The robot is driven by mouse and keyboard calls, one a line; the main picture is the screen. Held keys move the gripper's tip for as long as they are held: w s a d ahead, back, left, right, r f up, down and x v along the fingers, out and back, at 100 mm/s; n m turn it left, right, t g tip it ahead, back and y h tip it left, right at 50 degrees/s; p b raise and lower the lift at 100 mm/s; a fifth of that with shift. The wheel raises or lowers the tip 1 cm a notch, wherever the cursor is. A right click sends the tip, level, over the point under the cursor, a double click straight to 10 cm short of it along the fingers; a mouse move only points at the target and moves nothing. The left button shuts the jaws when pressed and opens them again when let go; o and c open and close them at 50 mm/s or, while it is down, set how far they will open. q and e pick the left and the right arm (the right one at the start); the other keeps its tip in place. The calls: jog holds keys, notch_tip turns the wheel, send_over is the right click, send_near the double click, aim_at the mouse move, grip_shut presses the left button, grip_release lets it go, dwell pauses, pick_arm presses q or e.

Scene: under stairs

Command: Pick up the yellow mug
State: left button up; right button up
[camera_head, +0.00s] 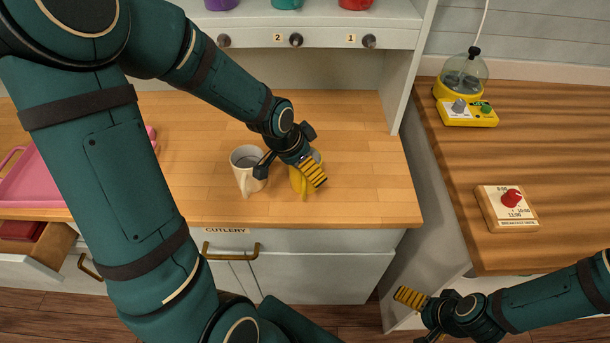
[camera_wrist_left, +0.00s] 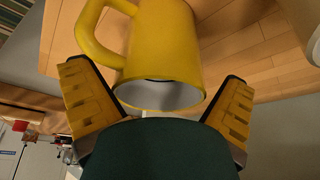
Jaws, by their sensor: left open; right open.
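The yellow mug (camera_head: 299,183) stands on the wooden counter, mostly hidden behind my left gripper (camera_head: 290,172) in the head view. In the left wrist view the yellow mug (camera_wrist_left: 165,55) lies between the two open fingers of my left gripper (camera_wrist_left: 158,110), with its handle at the upper left. A gap shows between the mug and each finger near the rim. My right gripper (camera_head: 418,312) is low at the right, away from the mug, in front of the lower cabinet.
A white mug (camera_head: 246,169) stands just left of the yellow mug. A pink tray (camera_head: 35,180) is at the far left. Above are a shelf (camera_head: 330,38) with hooks and several coloured items. The right counter (camera_head: 540,150) holds a yellow-based appliance (camera_head: 465,113) and a small timer board (camera_head: 508,210).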

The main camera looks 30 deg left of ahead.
pick_arm(q)
jog(key=shift+w+f, duration=0.15)
jog(key=shift+f, duration=0.15)
jog(key=c, duration=1.1)
notch_tip(320, 180, up, 10)
jog(key=p, duration=0.2)
jog(key=shift+p, duration=0.3)
jog(key=o, duration=0.6)
jog(key=shift+c, duration=0.2)
jog(key=c, duration=0.5)
